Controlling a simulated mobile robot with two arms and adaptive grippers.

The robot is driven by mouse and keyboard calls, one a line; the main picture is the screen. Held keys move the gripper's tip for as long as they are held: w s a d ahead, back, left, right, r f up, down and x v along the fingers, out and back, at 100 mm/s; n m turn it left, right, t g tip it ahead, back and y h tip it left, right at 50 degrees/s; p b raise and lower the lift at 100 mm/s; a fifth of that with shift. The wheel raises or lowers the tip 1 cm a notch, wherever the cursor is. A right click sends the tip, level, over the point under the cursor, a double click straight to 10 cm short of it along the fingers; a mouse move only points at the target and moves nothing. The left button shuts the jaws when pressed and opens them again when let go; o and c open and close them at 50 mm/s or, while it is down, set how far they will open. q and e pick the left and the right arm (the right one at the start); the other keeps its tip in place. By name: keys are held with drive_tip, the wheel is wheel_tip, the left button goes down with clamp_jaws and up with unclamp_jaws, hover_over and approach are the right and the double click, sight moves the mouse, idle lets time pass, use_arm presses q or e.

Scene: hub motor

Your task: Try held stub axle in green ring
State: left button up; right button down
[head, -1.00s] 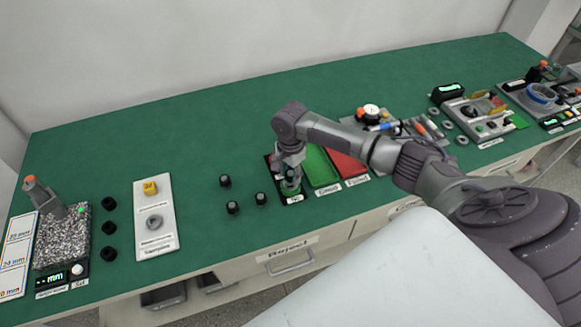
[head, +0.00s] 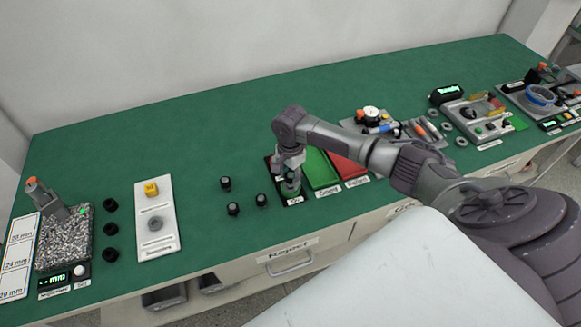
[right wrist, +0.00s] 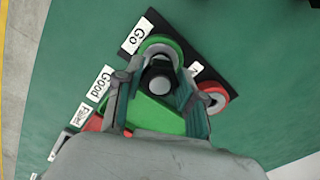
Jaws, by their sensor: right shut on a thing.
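My right gripper (right wrist: 155,95) is shut on a stub axle (right wrist: 160,85), a dark piece with a pale round end, upright between the fingers. In the head view the right gripper (head: 291,181) points down at the green ring (head: 291,191) on the black gauge plate. In the right wrist view the green ring (right wrist: 163,42) shows as an arc just beyond the axle, by the "Go" label. The fingers and axle hide part of it, so I cannot tell whether the axle sits in its hole. A red ring (right wrist: 213,98) lies beside it. My left gripper is not in view.
A green tray (head: 320,170) and a red tray (head: 348,165) lie right of the gauge plate. Several black stub axles (head: 233,209) stand left of it. A grey-white board (head: 155,220) and a granite measuring stand (head: 64,240) are farther left. The table's back is clear.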

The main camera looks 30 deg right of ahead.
drive_tip(key=shift+f, duration=0.55)
idle(1.2)
drive_tip(key=shift+r, duration=0.1)
drive_tip(key=shift+r+p, duration=0.75)
drive_tip(key=shift+p, duration=0.2)
drive_tip(key=shift+d, duration=0.1)
